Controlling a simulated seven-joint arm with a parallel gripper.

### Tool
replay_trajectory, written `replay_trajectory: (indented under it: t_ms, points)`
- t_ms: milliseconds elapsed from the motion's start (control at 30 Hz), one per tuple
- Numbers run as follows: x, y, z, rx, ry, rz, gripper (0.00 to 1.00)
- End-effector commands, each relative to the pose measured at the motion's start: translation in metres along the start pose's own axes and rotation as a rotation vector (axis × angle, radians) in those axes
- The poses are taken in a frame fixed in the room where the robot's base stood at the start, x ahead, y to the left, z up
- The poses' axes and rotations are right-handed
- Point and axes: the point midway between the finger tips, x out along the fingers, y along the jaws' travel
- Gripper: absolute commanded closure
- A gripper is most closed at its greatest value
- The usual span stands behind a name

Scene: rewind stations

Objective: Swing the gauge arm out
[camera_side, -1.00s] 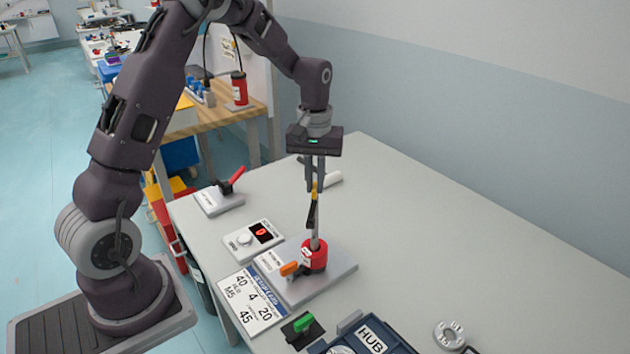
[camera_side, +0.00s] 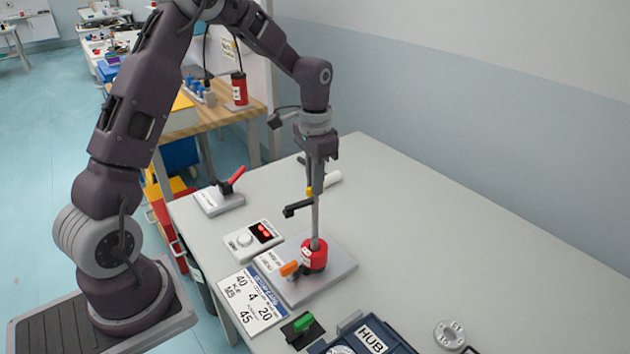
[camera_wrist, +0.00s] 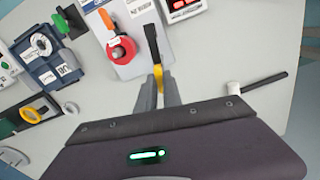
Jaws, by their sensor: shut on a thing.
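The gauge arm (camera_side: 298,208) is a black bar with a yellow part (camera_side: 309,191), set on an upright grey post (camera_side: 316,226) above a red cylinder (camera_side: 314,256) on a grey base plate (camera_side: 340,268). In the side view the bar points left from the post. In the wrist view the black bar (camera_wrist: 152,42) runs away from the fingers, beside the red cylinder (camera_wrist: 121,51). My gripper (camera_side: 313,190) is shut on the gauge arm at its yellow part, which shows between the fingertips in the wrist view (camera_wrist: 158,78). The fingers partly hide the grip.
A unit with a knob and red-lit display (camera_side: 264,232) stands left of the base plate. A red-handled lever (camera_side: 232,182) is behind it. A printed card (camera_side: 252,300), green-handled part (camera_side: 303,324) and blue HUB tray (camera_side: 372,338) lie in front. The table's right side is mostly clear.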

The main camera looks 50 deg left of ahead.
Motion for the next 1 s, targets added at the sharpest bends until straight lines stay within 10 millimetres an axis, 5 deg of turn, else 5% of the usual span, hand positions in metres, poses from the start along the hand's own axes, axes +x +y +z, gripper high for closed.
replay_trajectory:
  t_ms: [500, 1000]
  points:
    - [-0.0009, -0.0005, 0.0001, 0.393, 0.000, 0.000, 1.00]
    - [-0.0009, -0.0007, 0.0000, 0.521, 0.000, -0.001, 1.00]
